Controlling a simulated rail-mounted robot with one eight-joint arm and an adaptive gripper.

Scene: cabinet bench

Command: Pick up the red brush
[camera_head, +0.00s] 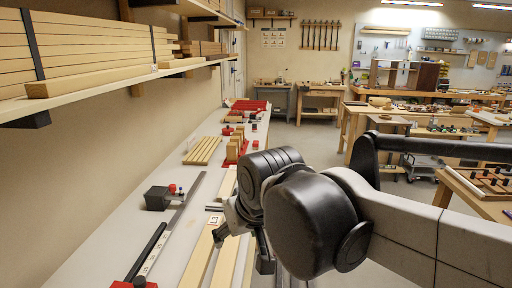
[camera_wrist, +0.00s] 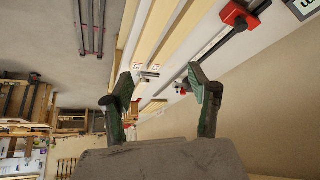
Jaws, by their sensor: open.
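I cannot make out a red brush for certain in either view. Small red items (camera_head: 228,130) stand along the far part of the bench in the head view, too small to identify. In the wrist view a small red item (camera_wrist: 181,90) shows beyond my right finger, its shape unclear. My gripper (camera_wrist: 163,80) is open, with nothing held between its dark green-black fingers. In the head view my gripper (camera_head: 244,247) hangs over the front right edge of the bench, partly hidden behind my arm.
The pale bench (camera_head: 105,222) runs along the left wall. It holds wooden boards (camera_head: 203,150), a black block with a red knob (camera_head: 157,199), a long metal rule (camera_head: 180,212) and a red-ended clamp (camera_wrist: 238,17). Timber shelves (camera_head: 90,95) hang above. The aisle floor is clear.

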